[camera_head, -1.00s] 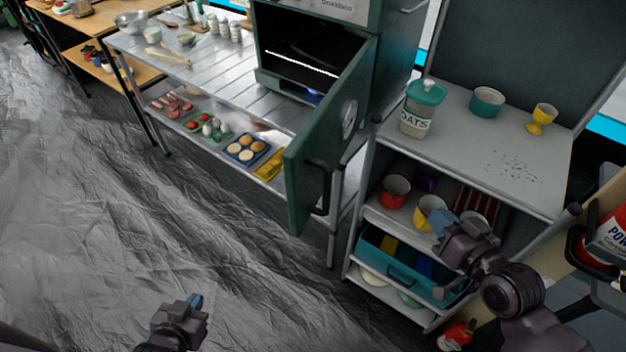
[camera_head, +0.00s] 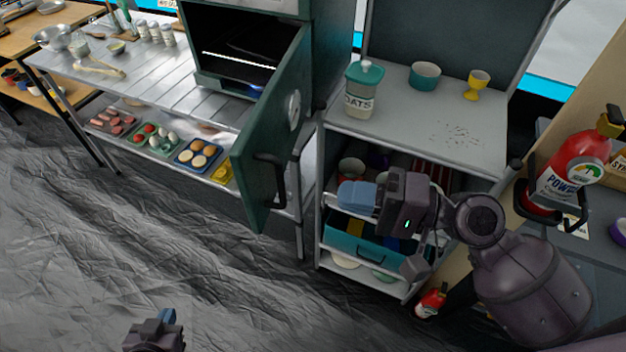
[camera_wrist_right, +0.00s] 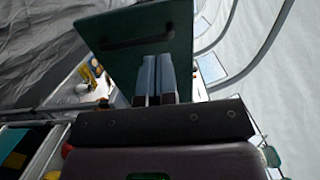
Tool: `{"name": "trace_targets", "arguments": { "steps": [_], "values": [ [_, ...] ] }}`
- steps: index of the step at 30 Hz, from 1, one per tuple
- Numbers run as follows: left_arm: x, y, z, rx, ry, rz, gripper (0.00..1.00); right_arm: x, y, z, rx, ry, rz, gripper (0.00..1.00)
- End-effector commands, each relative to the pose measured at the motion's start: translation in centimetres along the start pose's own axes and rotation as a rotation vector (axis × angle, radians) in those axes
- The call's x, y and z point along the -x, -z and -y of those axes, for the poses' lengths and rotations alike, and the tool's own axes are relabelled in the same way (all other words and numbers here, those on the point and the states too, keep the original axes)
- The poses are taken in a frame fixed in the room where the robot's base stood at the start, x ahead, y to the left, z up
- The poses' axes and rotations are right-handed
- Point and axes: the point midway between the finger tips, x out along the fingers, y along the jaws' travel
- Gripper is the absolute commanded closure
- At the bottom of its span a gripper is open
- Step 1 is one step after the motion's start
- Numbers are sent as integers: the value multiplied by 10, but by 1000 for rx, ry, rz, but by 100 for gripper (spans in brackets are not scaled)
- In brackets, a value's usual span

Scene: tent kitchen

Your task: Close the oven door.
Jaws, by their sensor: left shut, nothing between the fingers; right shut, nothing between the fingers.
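The green oven (camera_head: 250,50) stands on the metal table with its dark inside visible. Its green door (camera_head: 262,150) is swung wide open toward me, with a dark handle (camera_head: 272,178) on its outer face. My right gripper (camera_head: 345,196) is shut and empty, to the right of the door, in front of the shelf unit. In the right wrist view its fingers (camera_wrist_right: 157,72) point toward the door (camera_wrist_right: 150,58), with the handle (camera_wrist_right: 138,42) above the tips; contact cannot be told. My left gripper (camera_head: 166,318) is shut and empty, low over the floor, away from the door.
The grey shelf unit (camera_head: 420,130) stands right of the oven, with an oats jar (camera_head: 360,92), teal bowl (camera_head: 425,76) and yellow cup (camera_head: 477,84) on top. A red extinguisher (camera_head: 570,165) is at the right. The floor (camera_head: 110,250) in front is clear.

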Motion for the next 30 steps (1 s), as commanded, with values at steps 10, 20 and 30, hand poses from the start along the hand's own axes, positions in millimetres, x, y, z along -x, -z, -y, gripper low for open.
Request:
{"name": "trace_targets", "arguments": {
  "steps": [10,20,30],
  "values": [
    [6,7,2,3,3,-4,100,-57,0,4,4,4,0,100],
    [14,0,3,7,8,13,100,-109,0,2,3,2,-1,100],
    [14,6,3,7,7,4,100,-131,0,0,2,-1,-2,100]
  ]
}}
